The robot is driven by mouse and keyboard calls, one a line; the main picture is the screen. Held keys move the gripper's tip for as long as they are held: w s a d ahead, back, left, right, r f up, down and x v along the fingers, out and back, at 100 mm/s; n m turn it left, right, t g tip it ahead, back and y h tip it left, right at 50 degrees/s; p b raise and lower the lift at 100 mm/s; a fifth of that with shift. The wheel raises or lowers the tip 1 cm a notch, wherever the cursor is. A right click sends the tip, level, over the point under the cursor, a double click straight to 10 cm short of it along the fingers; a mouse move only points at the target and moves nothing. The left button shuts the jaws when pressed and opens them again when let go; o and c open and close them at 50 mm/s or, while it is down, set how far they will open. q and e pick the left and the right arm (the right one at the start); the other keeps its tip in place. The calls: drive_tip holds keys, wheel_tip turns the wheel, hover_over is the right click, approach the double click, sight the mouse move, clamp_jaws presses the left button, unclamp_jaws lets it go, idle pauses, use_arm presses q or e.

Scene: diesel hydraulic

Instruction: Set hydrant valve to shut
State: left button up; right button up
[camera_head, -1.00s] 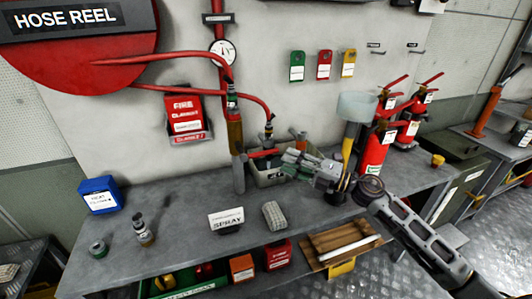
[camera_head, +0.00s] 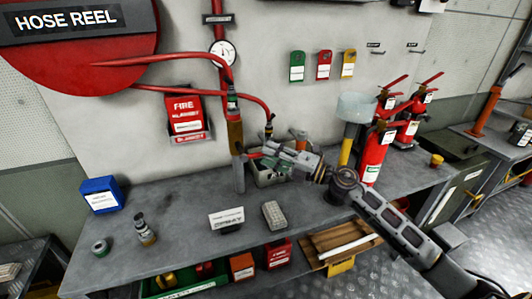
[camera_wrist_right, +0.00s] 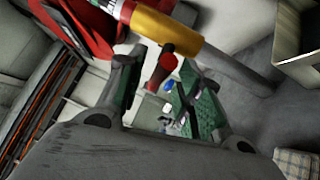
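The hydrant valve is a vertical pipe with a brass-yellow body (camera_head: 235,132) below the pressure gauge. In the right wrist view the yellow body (camera_wrist_right: 165,27) crosses the top. A red lever (camera_wrist_right: 163,70) with a dark red round end sticks out from it towards my gripper. My right gripper (camera_head: 264,152) is just right of the pipe in the head view. In the wrist view its two fingers (camera_wrist_right: 160,90) stand apart, with the lever showing between them. I cannot tell whether either finger touches it. My left gripper is out of view.
A grey bin (camera_head: 268,180) stands on the bench (camera_head: 185,215) under my right gripper. A red hose (camera_head: 262,103) hangs behind.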

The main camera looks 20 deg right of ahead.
drive_tip(key=shift+x, duration=0.95)
drive_tip(key=shift+c, duration=0.2)
clamp_jaws()
